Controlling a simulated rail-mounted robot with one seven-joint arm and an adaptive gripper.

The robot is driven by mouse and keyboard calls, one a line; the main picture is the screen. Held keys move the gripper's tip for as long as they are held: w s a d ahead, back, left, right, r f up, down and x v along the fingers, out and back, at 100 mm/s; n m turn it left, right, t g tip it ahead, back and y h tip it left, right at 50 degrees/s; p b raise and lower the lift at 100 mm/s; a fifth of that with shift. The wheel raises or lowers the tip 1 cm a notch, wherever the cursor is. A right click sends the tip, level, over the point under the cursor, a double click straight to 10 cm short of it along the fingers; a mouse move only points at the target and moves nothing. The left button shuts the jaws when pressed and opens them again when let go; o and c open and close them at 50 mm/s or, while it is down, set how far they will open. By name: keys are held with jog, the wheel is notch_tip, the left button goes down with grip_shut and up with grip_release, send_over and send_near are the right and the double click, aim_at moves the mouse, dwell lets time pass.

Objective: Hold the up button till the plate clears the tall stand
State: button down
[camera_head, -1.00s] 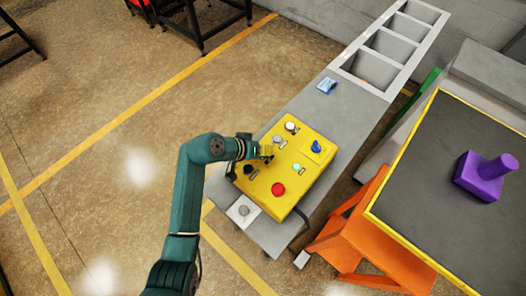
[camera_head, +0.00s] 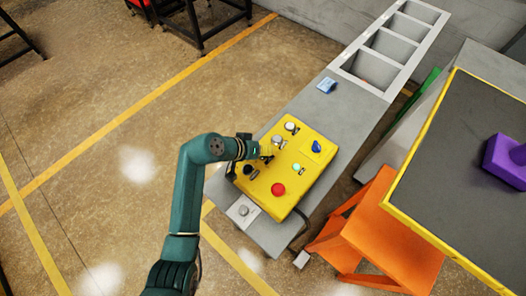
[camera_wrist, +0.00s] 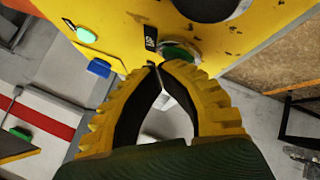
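A yellow control box (camera_head: 262,198) carries several buttons, including a red one (camera_head: 278,189), a pale green one (camera_head: 296,167) and a blue knob (camera_head: 315,147). My gripper (camera_head: 268,158) is over the box's left part. In the wrist view its fingertips (camera_wrist: 158,66) meet, with nothing between them, at the edge of a green button (camera_wrist: 182,51) beside a small black label (camera_wrist: 151,36). Whether the button is pressed in is hard to tell. A dark plate with yellow edges (camera_head: 455,150) bears a purple block with a post (camera_head: 508,160). An orange stand (camera_head: 385,235) is below the plate.
The box sits on a grey bench (camera_head: 335,115) with open bins (camera_head: 390,45) at its far end. A small blue item (camera_head: 327,85) lies on the bench. A grey switch plate (camera_head: 242,211) is at the near end.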

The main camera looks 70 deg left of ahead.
jog(key=shift+r+p, duration=0.8)
jog(key=shift+p, duration=0.05)
notch_tip(320, 180, up, 5)
jog(key=p, duration=0.5)
jog(key=shift+r, duration=0.1)
dwell(0.7)
